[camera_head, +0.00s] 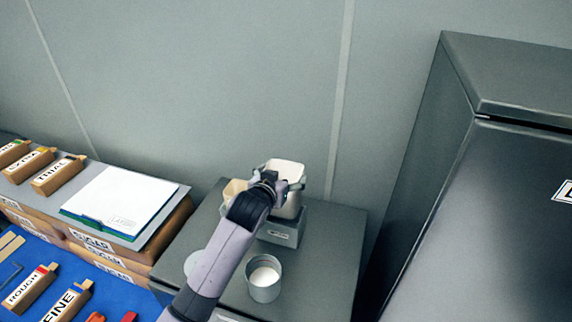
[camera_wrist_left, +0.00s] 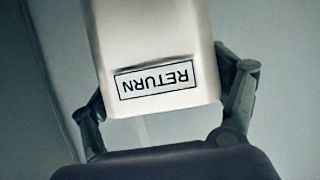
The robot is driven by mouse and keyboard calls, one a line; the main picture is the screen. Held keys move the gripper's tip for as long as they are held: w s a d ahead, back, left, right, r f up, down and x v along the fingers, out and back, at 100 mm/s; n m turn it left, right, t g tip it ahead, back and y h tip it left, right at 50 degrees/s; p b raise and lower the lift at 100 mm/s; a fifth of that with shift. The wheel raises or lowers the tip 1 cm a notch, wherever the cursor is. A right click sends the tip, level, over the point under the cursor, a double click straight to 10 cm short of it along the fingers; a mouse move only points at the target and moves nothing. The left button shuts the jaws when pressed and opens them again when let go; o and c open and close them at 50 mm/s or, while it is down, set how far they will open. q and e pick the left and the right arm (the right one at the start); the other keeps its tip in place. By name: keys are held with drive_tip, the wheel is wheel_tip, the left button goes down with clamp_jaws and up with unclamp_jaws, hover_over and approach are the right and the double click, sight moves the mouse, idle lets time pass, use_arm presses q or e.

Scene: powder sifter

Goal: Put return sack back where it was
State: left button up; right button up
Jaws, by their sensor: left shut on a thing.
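The return sack (camera_head: 287,174) is a cream container, and my left gripper (camera_head: 281,182) is shut on it. In the left wrist view the return sack (camera_wrist_left: 158,45) fills the space between the two fingers of my left gripper (camera_wrist_left: 165,108), and its RETURN label reads upside down. In the head view the sack is at or just above a grey labelled box (camera_head: 282,234) on the grey cabinet top. I cannot tell whether it touches the box. My left arm and hand hide part of the sack and box. My right gripper is not in view.
A grey cup with white powder (camera_head: 265,278) stands in front on the cabinet top (camera_head: 335,245). A tan container (camera_head: 233,190) is just left of the sack. A tall dark cabinet (camera_head: 480,190) stands at right. Labelled blocks, boxes and a white pad (camera_head: 120,200) are at left.

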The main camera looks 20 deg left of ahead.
sight(287, 179)
use_arm(q)
drive_tip(key=f+p, duration=0.1)
drive_tip(key=w+f, duration=0.1)
drive_tip(key=f, duration=0.1)
drive_tip(key=shift+w+f+p, duration=0.15)
drive_tip(key=shift+f+p, duration=0.1)
drive_tip(key=shift+p, duration=0.15)
drive_tip(key=shift+c, duration=0.2)
drive_tip(key=shift+a+f, duration=0.15)
drive_tip(key=shift+f, duration=0.3)
drive_tip(key=shift+f+b, duration=0.5)
drive_tip(key=shift+f, duration=0.3)
wheel_tip(287, 179, down, 5)
drive_tip(key=b, duration=0.4)
drive_tip(key=shift+w+r, duration=0.1)
drive_tip(key=shift+r, duration=0.1)
drive_tip(key=shift+f+b, duration=0.3)
drive_tip(key=shift+b, duration=0.15)
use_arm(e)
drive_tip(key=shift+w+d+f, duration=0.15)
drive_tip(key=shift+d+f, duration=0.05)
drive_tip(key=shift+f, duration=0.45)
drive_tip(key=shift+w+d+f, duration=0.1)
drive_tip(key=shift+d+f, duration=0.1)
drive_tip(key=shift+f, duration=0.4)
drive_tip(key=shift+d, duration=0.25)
